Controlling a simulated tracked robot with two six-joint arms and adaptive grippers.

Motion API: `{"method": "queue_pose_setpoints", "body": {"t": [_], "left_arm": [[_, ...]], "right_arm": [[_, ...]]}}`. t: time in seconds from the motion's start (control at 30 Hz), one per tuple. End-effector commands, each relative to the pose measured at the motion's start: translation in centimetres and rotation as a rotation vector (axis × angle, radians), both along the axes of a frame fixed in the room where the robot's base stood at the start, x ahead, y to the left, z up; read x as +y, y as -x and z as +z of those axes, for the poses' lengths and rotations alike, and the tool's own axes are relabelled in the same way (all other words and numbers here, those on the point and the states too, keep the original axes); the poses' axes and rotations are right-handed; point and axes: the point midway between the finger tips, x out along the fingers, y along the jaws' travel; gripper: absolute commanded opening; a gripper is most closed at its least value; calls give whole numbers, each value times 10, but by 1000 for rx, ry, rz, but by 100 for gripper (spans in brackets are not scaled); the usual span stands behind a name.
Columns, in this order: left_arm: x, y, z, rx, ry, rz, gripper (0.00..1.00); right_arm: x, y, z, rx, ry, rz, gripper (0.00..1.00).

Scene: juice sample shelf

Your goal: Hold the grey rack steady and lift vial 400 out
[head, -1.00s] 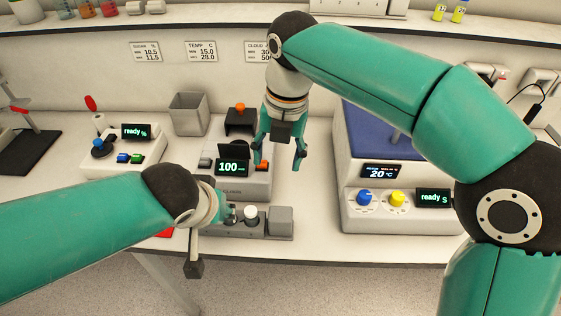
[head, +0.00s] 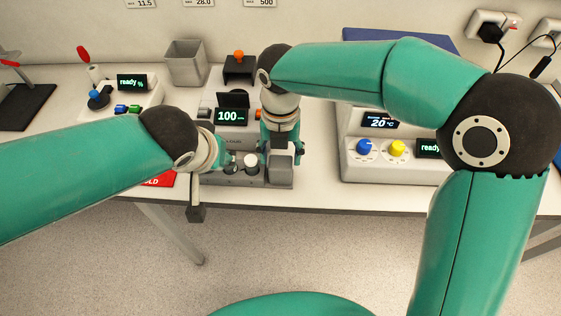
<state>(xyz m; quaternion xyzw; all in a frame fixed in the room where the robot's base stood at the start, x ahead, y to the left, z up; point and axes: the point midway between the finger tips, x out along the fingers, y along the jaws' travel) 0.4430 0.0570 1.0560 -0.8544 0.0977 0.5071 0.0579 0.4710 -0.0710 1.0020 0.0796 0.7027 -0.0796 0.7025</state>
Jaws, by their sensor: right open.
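The grey rack (head: 240,180) sits at the front edge of the bench, below the display that reads 100. A white-capped vial (head: 250,160) stands in it with a darker round top just to its left. No number is readable on either, so I cannot tell which is vial 400. My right gripper (head: 283,154) is open and low over the rack's right end, its fingers either side of the raised grey block (head: 280,163). My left gripper (head: 226,161) is at the rack's left part, close to the darker top. Its fingers are mostly hidden by its own wrist.
The display device (head: 231,116) stands right behind the rack. Bare bench lies between rack and right device.

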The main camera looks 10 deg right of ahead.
Motion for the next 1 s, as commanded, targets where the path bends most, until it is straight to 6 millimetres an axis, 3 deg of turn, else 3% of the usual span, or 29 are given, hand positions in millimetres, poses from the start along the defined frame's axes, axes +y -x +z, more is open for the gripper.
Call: {"method": "queue_pose_setpoints", "body": {"t": [0.23,0.63,0.9,1.0], "left_arm": [[0,0,0,0,0,0,42],[0,0,0,0,0,0,42],[0,0,0,0,0,0,42],[0,0,0,0,0,0,42]], "right_arm": [[0,0,-31,1,1,-1,62],[0,0,-37,0,0,0,62],[0,0,-37,0,0,0,19],[0,0,-37,0,0,0,7]]}}
